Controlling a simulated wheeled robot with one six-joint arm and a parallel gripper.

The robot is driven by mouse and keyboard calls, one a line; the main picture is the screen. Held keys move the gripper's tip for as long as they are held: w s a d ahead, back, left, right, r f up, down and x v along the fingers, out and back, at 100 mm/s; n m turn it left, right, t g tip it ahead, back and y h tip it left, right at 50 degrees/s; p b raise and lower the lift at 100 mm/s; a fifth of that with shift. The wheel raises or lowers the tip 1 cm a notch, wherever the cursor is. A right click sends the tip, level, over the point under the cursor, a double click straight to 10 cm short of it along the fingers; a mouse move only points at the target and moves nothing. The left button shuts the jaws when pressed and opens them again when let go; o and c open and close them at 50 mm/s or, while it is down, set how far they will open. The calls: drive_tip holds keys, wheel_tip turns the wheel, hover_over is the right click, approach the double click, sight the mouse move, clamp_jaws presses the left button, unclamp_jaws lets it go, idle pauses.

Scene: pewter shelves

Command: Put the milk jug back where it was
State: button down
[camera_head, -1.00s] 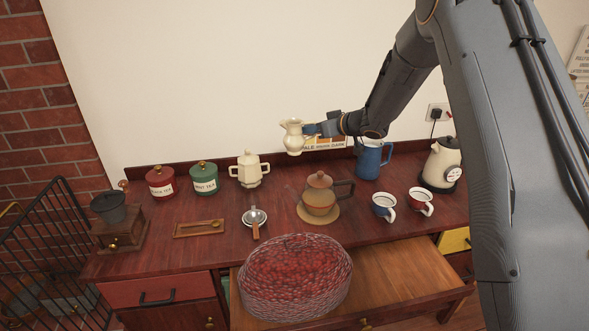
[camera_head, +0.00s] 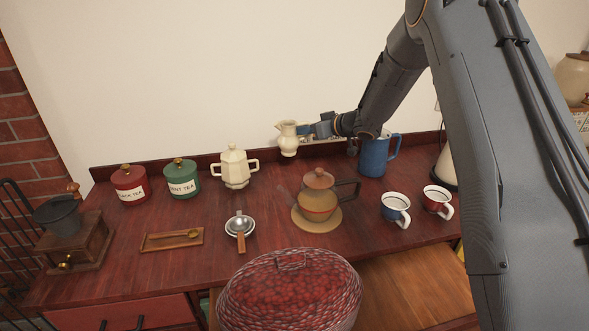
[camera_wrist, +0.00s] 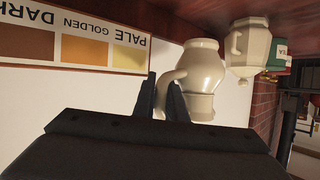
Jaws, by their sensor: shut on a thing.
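The cream milk jug (camera_head: 287,138) is at the back of the sideboard, in front of the wall, between the cream sugar pot and the blue pitcher. My gripper (camera_head: 310,131) reaches it from the right. In the wrist view, where the scene is upside down, the jug (camera_wrist: 203,72) is upright and its handle lies between the two dark fingers (camera_wrist: 164,98), shut on it. The jug's base overlaps the back ledge in the head view. I cannot tell whether it touches the sideboard.
On the sideboard stand the sugar pot (camera_head: 235,168), blue pitcher (camera_head: 372,158), teapot (camera_head: 317,203), two cups (camera_head: 395,208) (camera_head: 436,200), a strainer (camera_head: 239,226) and tea tins (camera_head: 182,180). A red woven basket (camera_head: 289,292) is in front. A colour chart (camera_wrist: 85,45) is behind the gripper.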

drive_tip(key=shift+a+f+p, duration=0.15)
drive_tip(key=shift+f+p, duration=1)
drive_tip(key=shift+f, duration=3.2)
drive_tip(key=shift+f, duration=0.1)
drive_tip(key=c, duration=1.8)
unclamp_jaws()
drive_tip(key=shift+f, duration=0.1)
drive_tip(key=shift+c, duration=0.2)
drive_tip(key=shift+o, duration=0.2)
drive_tip(key=shift+s, duration=0.1)
drive_tip(key=shift+r, duration=0.25)
drive_tip(key=b+v, duration=0.3)
drive_tip(key=v, duration=0.9)
